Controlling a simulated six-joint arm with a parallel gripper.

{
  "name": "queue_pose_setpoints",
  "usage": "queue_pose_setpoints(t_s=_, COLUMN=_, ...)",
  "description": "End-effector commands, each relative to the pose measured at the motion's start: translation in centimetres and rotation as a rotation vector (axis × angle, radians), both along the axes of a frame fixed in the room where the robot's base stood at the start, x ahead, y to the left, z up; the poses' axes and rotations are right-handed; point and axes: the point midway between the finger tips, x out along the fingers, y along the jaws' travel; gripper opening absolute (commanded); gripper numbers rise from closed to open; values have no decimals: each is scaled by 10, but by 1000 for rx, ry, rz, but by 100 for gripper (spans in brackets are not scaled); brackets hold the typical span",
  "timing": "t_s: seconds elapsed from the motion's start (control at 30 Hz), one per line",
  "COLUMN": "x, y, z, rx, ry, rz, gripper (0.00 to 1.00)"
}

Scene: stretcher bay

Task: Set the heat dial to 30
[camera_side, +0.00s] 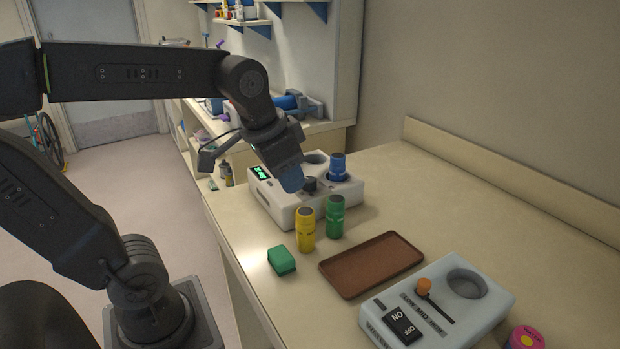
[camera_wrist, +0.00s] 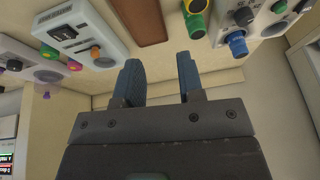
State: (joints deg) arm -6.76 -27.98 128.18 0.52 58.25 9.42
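A white warmer-like unit (camera_side: 290,210) stands at the far part of the counter, with a small green-lit display (camera_side: 261,173) whose digits I cannot read surely. A dark round dial (camera_side: 311,184) sits on its top. The unit also shows in the wrist view (camera_wrist: 262,20), at the upper right, with a dark knob (camera_wrist: 243,16). My gripper (camera_side: 291,180) hangs over the unit's left part, close to the dial in the side view. In the wrist view, my blue fingers (camera_wrist: 158,75) are apart, with nothing between them, and the knob lies beyond the right finger. No contact shows.
Yellow (camera_side: 306,232) and green (camera_side: 335,218) bottles stand in front. A green block (camera_side: 281,261), brown tray (camera_side: 350,280), second unit (camera_side: 490,315) with orange slider (camera_side: 424,286) and switch, and pink jar (camera_side: 525,339) lie nearer.

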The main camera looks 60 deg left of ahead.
Motion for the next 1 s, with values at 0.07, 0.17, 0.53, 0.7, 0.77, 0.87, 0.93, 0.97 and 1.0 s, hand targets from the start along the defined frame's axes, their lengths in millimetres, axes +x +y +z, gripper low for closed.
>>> queue_pose_setpoints(t_s=0.07, x=31, y=22, z=8, rx=20, ry=64, rz=-9, gripper=43)
queue_pose_setpoints(t_s=0.17, x=64, y=52, z=14, rx=38, ry=138, rz=-33, gripper=53)
queue_pose_setpoints(t_s=0.53, x=145, y=162, z=-5, rx=25, ry=345, rz=-120, gripper=64)
queue_pose_setpoints(t_s=0.7, x=153, y=179, z=-12, rx=17, ry=372, rz=-136, gripper=64)
queue_pose_setpoints(t_s=0.77, x=153, y=180, z=-15, rx=17, ry=374, rz=-138, gripper=64)
queue_pose_setpoints(t_s=0.87, x=153, y=181, z=-26, rx=17, ry=374, rz=-138, gripper=64)
queue_pose_setpoints(t_s=0.93, x=153, y=181, z=-38, rx=16, ry=375, rz=-138, gripper=64)
queue_pose_setpoints(t_s=0.97, x=153, y=181, z=-43, rx=16, ry=375, rz=-138, gripper=64)
queue_pose_setpoints(t_s=1.0, x=153, y=181, z=-52, rx=15, ry=376, rz=-138, gripper=64)
